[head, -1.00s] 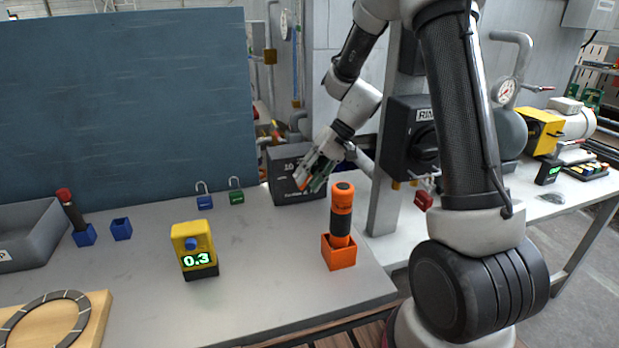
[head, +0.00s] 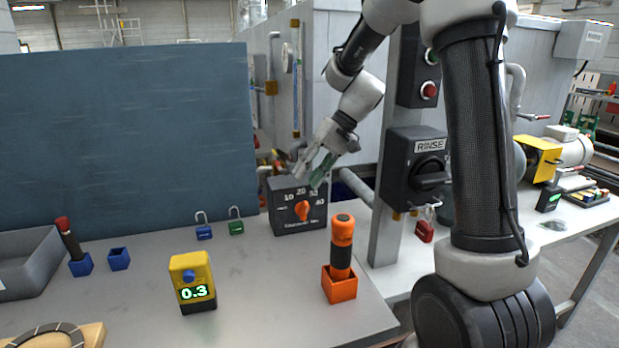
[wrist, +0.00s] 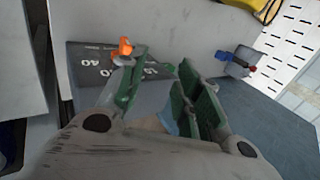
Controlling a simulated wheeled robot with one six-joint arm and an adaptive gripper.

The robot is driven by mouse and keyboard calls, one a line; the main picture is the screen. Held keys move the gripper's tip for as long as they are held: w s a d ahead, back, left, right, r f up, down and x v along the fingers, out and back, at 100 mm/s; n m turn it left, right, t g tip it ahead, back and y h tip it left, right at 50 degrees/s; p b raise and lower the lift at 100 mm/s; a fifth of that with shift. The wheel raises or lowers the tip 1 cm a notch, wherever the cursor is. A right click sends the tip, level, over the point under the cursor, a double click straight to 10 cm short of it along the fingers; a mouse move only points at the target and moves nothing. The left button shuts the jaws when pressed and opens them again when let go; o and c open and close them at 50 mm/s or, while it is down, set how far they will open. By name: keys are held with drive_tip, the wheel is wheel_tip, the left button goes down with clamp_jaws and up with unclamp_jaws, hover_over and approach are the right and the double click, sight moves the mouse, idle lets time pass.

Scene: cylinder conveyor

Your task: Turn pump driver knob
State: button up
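The pump driver is a dark grey box (head: 281,214) with a white scale around an orange knob (head: 302,210), at the back right of the grey table. The knob points up, slightly right of vertical, in the head view. My gripper (head: 308,178) is above the top edge of the box, apart from the knob. In the wrist view my gripper (wrist: 162,68) is open and empty, its green-padded fingers spread. The orange knob (wrist: 124,48) lies just beyond the left finger there, and part of the dial face (wrist: 90,62) is hidden by that finger.
An orange and black tool stands in an orange holder (head: 340,287) right of the box. A yellow meter (head: 190,275) reads 0.3. Blue (head: 204,232) and green (head: 236,227) padlocks lie left of the box. A RINSE switch box (head: 408,170) is on the post to the right.

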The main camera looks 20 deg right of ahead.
drive_tip(key=s+a+n+h, duration=0.1)
drive_tip(key=s+a+n, duration=0.1)
drive_tip(key=a, duration=0.2)
drive_tip(key=m+h, duration=0.2)
drive_tip(key=h, duration=0.1)
hover_over(308, 205)
drive_tip(key=d, duration=0.2)
wheel_tip(308, 205, down, 3)
drive_tip(key=x, duration=0.7)
drive_tip(key=shift+a+f, duration=0.25)
drive_tip(key=shift+f, duration=0.05)
drive_tip(key=shift+w, duration=0.1)
clamp_jaws()
